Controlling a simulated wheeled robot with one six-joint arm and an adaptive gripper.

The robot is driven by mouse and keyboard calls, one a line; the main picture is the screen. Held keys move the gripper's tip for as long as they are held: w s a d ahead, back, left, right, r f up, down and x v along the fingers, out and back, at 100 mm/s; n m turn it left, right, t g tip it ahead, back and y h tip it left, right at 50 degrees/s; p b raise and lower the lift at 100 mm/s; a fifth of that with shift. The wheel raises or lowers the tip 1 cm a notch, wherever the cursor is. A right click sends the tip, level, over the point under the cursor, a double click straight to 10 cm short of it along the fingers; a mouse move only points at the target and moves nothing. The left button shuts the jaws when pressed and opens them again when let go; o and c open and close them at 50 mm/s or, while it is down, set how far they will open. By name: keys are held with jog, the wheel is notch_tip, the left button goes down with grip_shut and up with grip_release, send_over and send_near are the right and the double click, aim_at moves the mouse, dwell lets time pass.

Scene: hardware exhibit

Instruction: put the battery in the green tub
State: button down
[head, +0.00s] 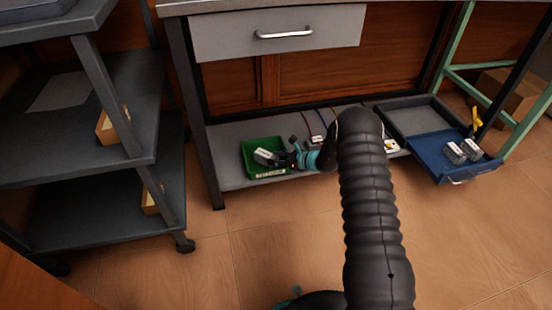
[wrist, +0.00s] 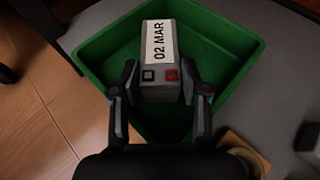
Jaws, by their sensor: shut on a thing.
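The battery (wrist: 160,58) is a grey block with a white label reading "02 MAR" and a black and a red terminal. My gripper (wrist: 160,88) is shut on it, with one finger on each side. The green tub (wrist: 233,38) lies under the battery in the wrist view, and the battery is over its inside. I cannot tell whether the battery touches the tub floor. In the head view the battery (head: 265,155) shows at the green tub (head: 270,174), and my gripper (head: 285,154) reaches in from the right.
The tub stands on a low grey shelf (head: 235,178) under a drawer bench (head: 280,33). A dark shelf cart (head: 90,200) stands left.

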jog(key=c, duration=0.6)
grip_release()
jog(key=shift+o, duration=0.5)
jog(key=shift+f, duration=0.1)
